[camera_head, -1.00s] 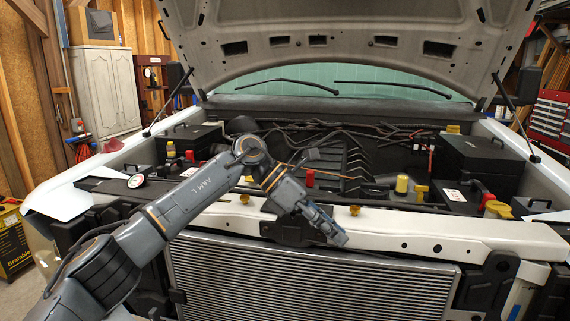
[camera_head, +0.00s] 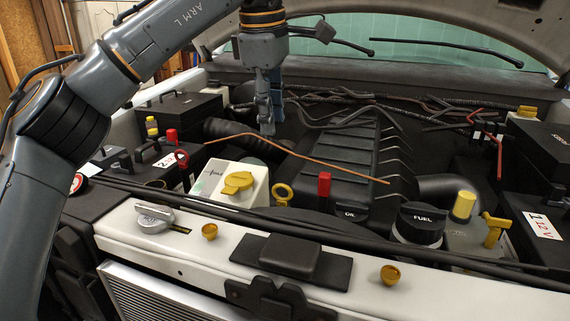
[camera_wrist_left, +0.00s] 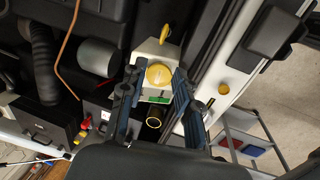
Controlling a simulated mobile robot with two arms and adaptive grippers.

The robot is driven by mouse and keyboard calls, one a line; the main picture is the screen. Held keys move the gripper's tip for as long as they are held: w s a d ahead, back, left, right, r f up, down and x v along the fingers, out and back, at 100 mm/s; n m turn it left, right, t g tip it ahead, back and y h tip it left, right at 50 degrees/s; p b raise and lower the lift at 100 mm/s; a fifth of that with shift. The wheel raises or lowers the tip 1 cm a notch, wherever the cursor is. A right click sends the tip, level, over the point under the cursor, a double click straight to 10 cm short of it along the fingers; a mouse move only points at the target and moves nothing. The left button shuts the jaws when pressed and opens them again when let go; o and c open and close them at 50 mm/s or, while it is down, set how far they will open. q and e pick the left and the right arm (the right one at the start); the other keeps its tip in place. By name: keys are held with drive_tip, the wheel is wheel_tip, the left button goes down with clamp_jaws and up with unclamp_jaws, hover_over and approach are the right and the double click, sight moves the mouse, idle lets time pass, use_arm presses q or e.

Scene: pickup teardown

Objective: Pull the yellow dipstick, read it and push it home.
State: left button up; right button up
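A yellow ring handle (camera_head: 283,193), which looks like the dipstick's, stands low beside the white reservoir; its rod is hidden. It also shows in the wrist view (camera_wrist_left: 165,34), beyond the fingertips. A second yellow handle, T-shaped (camera_head: 493,230), stands at the right; I cannot tell whether it is a dipstick too. My left gripper (camera_head: 266,128) points down above the engine bay, behind and above the ring handle and apart from it. In the wrist view its two fingers (camera_wrist_left: 157,72) are spread with nothing gripped between them. My right gripper is not in view.
The white reservoir (camera_head: 220,190) with a yellow cap (camera_head: 237,182) is close to the ring handle. An orange-brown cable (camera_head: 300,158) crosses behind it. A red piece (camera_head: 324,185), the OIL cap (camera_head: 350,212) and the FUEL cap (camera_head: 421,220) are to the right. The hood (camera_head: 450,25) is raised above.

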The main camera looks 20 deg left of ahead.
use_arm(q)
wheel_tip(320, 180, down, 4)
drive_tip(key=p, duration=0.2)
hover_over(278, 200)
wheel_tip(278, 200, down, 8)
drive_tip(key=shift+s+f, duration=0.1)
drive_tip(key=shift+f, duration=0.45)
clamp_jaws()
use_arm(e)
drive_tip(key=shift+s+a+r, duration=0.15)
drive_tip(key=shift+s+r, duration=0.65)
